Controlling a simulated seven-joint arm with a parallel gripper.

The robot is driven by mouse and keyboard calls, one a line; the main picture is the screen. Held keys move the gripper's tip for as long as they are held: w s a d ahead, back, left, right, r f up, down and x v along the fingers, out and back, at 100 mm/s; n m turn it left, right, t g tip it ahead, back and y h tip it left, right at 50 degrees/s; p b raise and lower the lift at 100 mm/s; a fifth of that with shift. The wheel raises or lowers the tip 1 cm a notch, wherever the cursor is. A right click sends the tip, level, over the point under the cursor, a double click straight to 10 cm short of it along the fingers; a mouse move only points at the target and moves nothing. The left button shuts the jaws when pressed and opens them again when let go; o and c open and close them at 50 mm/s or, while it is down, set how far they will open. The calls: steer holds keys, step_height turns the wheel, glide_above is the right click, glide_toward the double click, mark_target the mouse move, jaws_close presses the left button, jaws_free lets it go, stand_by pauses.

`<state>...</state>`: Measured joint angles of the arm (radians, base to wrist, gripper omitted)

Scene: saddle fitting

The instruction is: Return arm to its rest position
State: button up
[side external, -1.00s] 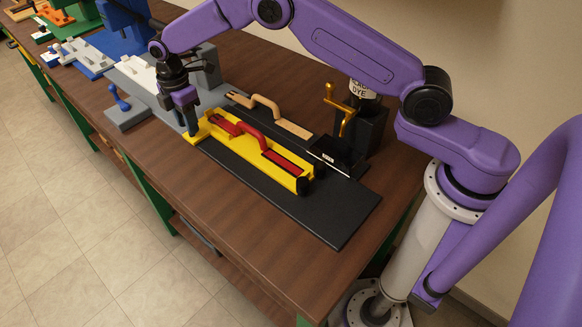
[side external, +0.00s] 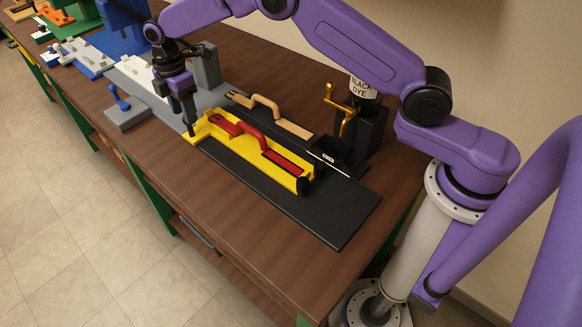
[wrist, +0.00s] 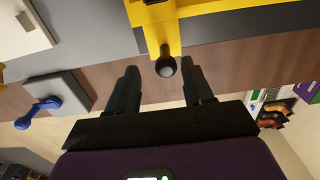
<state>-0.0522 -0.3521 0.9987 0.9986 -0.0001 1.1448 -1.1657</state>
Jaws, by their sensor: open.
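My gripper (side external: 190,126) is open and empty at the left end of the yellow fixture (side external: 290,179), its fingers pointing down. In the wrist view, the two fingers of my gripper (wrist: 160,90) stand apart. A black round knob (wrist: 166,67) on the yellow fixture's end shows between them, and I cannot tell whether they touch it.
A grey block with a blue lever (side external: 125,112) stands at left. The front right tabletop is clear.

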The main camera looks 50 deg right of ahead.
steer(key=shift+r, duration=1.35)
steer(key=shift+s+a+r, duration=0.15)
steer(key=shift+s+r, duration=0.1)
steer(key=shift+s, duration=0.05)
steer(key=s+d+r+m, duration=0.1)
steer(key=s+r, duration=0.3)
steer(key=s, duration=0.7)
steer(key=s+d+r+m, duration=0.15)
steer(key=s+r, duration=0.35)
steer(key=s, duration=0.5)
steer(key=s+d+f+m, duration=0.1)
steer(key=s+d, duration=0.5)
steer(key=s, duration=0.5)
steer(key=s+d+f+m, duration=0.1)
steer(key=s+d+m, duration=0.1)
steer(key=s+d, duration=0.5)
steer(key=s, duration=0.4)
steer(key=shift+s+d, duration=0.2)
steer(key=shift+s, duration=0.2)
